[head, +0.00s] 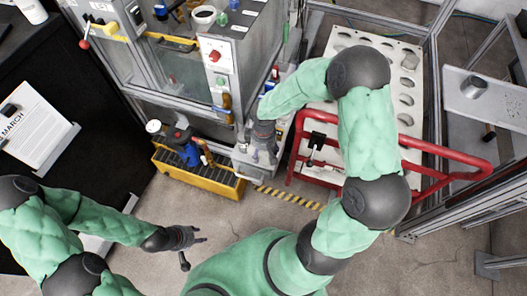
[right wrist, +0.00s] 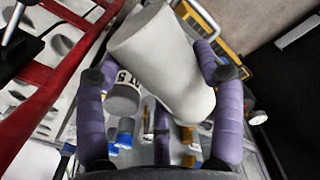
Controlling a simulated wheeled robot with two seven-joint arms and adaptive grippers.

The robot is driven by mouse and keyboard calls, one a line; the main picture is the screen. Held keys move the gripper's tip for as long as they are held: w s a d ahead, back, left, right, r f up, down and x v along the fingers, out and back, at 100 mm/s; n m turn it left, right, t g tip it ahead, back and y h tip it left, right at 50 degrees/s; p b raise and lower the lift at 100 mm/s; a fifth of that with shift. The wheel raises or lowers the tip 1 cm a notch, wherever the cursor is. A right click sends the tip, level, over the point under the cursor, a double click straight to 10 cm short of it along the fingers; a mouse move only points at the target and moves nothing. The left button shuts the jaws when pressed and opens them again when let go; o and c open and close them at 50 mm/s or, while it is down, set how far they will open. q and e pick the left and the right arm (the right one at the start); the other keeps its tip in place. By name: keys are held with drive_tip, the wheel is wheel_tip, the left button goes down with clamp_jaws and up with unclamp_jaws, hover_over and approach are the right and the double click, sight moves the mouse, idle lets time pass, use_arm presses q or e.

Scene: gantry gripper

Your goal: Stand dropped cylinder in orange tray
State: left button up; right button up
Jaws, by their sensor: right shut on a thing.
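A large pale grey cylinder (right wrist: 165,62) lies tilted between the purple fingers of my right gripper (right wrist: 160,85) in the right wrist view. The gripper is shut on it. In the head view my right gripper (head: 264,145) is at the machine's lower front corner, and the cylinder is hard to make out there. The orange-yellow tray (head: 199,180) with a dark slatted inside stands on the floor to its left, with blue and other items at its back. Part of a yellow frame shows behind the cylinder in the wrist view. My left gripper (head: 194,250) is open and empty above the floor.
A red tubular rail (head: 410,150) and a pale board with holes (head: 405,70) are to the right. A metal cup (head: 473,87) stands on a grey shelf. The grey machine (head: 190,65) is behind. Floor in front of the tray is clear.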

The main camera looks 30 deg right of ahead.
drive_tip(key=w+d+f, duration=0.1)
drive_tip(key=f, duration=0.1)
drive_tip(key=w+f+b, duration=0.1)
drive_tip(key=w+f, duration=0.1)
drive_tip(key=w+d+f+b, duration=0.1)
drive_tip(key=f, duration=0.1)
drive_tip(key=shift+w+d, duration=0.25)
drive_tip(key=shift+d, duration=0.05)
drive_tip(key=shift+w+d+f+b, duration=0.15)
drive_tip(key=shift+f+b, duration=0.85)
drive_tip(key=shift+f, duration=0.6)
drive_tip(key=shift+f, duration=0.15)
drive_tip(key=o, duration=1.6)
